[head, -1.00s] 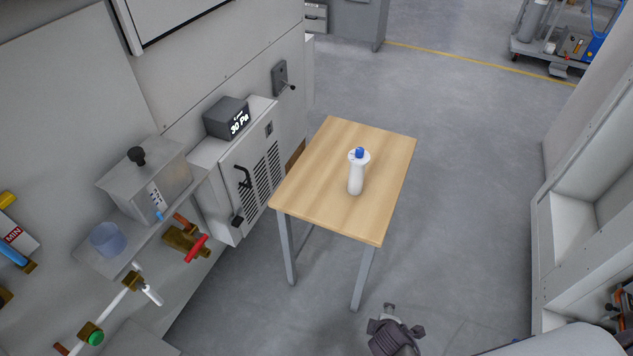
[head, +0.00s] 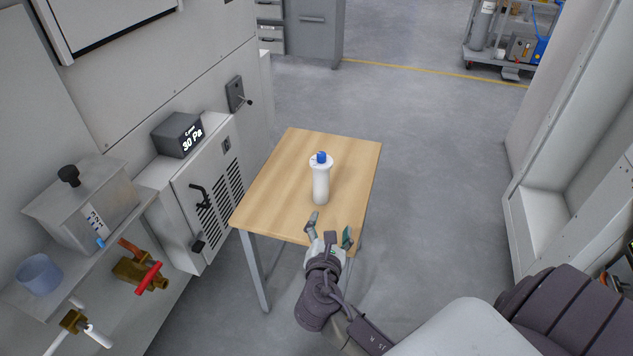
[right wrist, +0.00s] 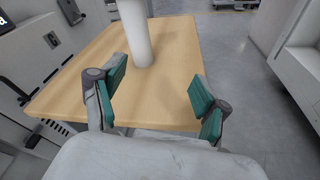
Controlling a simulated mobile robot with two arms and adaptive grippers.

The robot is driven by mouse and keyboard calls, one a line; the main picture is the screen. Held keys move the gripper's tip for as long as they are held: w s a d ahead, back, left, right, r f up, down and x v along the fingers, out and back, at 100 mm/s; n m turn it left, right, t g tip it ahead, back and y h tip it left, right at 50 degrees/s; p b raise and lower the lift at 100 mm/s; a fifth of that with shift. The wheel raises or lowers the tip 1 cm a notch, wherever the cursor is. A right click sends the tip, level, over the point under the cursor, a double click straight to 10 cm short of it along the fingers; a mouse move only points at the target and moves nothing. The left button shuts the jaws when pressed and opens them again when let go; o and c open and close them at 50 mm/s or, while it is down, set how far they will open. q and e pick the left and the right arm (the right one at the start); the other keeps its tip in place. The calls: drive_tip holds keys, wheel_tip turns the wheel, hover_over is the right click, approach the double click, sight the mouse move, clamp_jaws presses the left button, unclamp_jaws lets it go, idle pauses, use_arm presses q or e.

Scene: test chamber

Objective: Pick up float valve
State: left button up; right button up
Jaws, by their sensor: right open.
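The float valve (head: 321,182) is a white upright cylinder with a wider top and a blue cap. It stands on a wooden table (head: 270,190). In the right wrist view the valve's white lower body (right wrist: 138,40) stands on the table (right wrist: 180,60) beyond the fingers, its top cut off. My right gripper (head: 331,230) is open and empty at the table's near edge, short of the valve and not touching it. Its green finger pads (right wrist: 160,92) are spread apart in the right wrist view. My left gripper is not in view.
Left of the table stands a grey cabinet with a vent and a 30 Pa display (head: 180,135). The floor right of the table is clear.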

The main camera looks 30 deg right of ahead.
sight(321, 177)
drive_tip(key=w+d+r+n, duration=0.1)
drive_tip(key=w, duration=0.2)
drive_tip(key=w+d+r+n+t, duration=0.1)
drive_tip(key=w+n, duration=0.1)
drive_tip(key=w, duration=0.1)
drive_tip(key=w+d+r+n+t+b, duration=0.1)
drive_tip(key=w+n, duration=0.1)
drive_tip(key=w, duration=0.1)
drive_tip(key=shift+w+d+r+h, duration=0.1)
drive_tip(key=shift+w+d+h, duration=0.15)
drive_tip(key=shift+w+h, duration=0.15)
drive_tip(key=shift+b+x, duration=0.8)
drive_tip(key=shift+x, duration=2)
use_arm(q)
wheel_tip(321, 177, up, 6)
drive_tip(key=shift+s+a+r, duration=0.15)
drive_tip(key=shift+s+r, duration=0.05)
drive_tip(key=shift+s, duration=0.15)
use_arm(e)
drive_tip(key=shift+c, duration=0.3)
drive_tip(key=c, duration=1.3)
